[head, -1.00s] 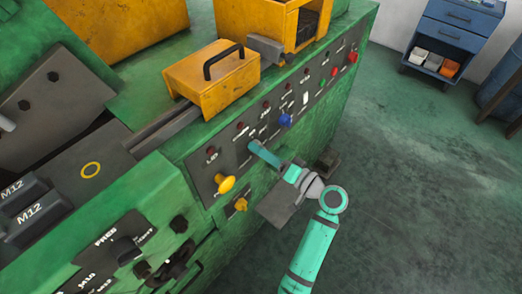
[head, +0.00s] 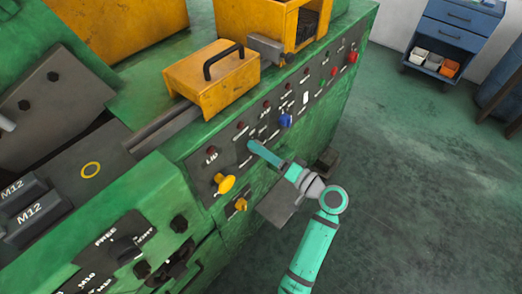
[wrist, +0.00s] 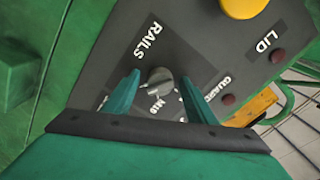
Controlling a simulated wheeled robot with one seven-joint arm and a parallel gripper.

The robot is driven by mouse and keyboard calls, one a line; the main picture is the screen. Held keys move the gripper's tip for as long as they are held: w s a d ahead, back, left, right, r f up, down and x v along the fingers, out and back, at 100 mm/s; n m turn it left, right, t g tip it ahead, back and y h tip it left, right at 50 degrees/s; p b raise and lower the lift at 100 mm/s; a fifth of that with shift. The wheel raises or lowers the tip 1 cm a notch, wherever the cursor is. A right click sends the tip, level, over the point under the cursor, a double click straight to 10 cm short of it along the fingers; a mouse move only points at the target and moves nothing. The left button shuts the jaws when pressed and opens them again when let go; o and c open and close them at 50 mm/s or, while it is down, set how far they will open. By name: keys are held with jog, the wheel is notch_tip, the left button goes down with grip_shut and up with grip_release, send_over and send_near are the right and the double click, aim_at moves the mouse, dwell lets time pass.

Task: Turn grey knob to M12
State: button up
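The grey knob (wrist: 160,77) shows in the wrist view on the dark panel, below the word RAILS, with an M10 label just under it. A thin mark runs on its lower side; which label it points at I cannot tell. Other labels around it are partly covered by my fingers, and I cannot read M12 there. My gripper (wrist: 158,97) is open, one teal finger on each side of the knob, with a visible gap to both. In the head view my gripper (head: 256,147) reaches the panel and hides the knob.
A yellow knob (head: 225,183) sits close left of my gripper, with another yellow knob (head: 241,204) below. A blue knob (head: 286,120) is to the right along the panel (head: 229,160). A yellow handled box (head: 215,80) stands above.

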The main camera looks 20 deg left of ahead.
jog(key=shift+d, duration=0.1)
jog(key=v, duration=1)
jog(key=shift+d, duration=0.25)
jog(key=shift+s, duration=0.1)
